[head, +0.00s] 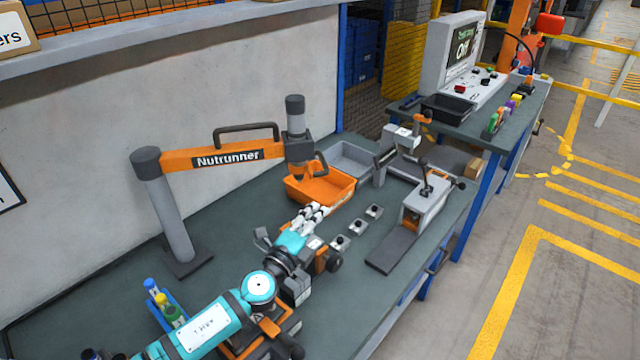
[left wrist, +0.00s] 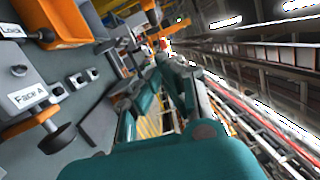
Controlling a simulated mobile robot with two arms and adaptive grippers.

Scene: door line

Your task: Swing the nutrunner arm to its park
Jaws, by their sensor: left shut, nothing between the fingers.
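The nutrunner arm (head: 213,157) is an orange beam on a grey post at the left back of the bench. A dark handle (head: 246,130) stands on top of the beam. The nutrunner tool (head: 299,148) hangs from its right end, near the orange bin. My left gripper (head: 311,216) is shut and empty, in front of the bin and apart from the beam and handle. Teal parts of my left arm fill the lower left wrist view. I cannot make out a marked park. My right gripper is not in view.
The orange bin (head: 319,188) and a grey bin (head: 351,158) stand behind my gripper. Small grey blocks (head: 357,227) sit to its right, then a clamp fixture (head: 426,208). A knobbed block (left wrist: 32,103) is close by my wrist. Coloured bottles (head: 163,304) stand at the left front.

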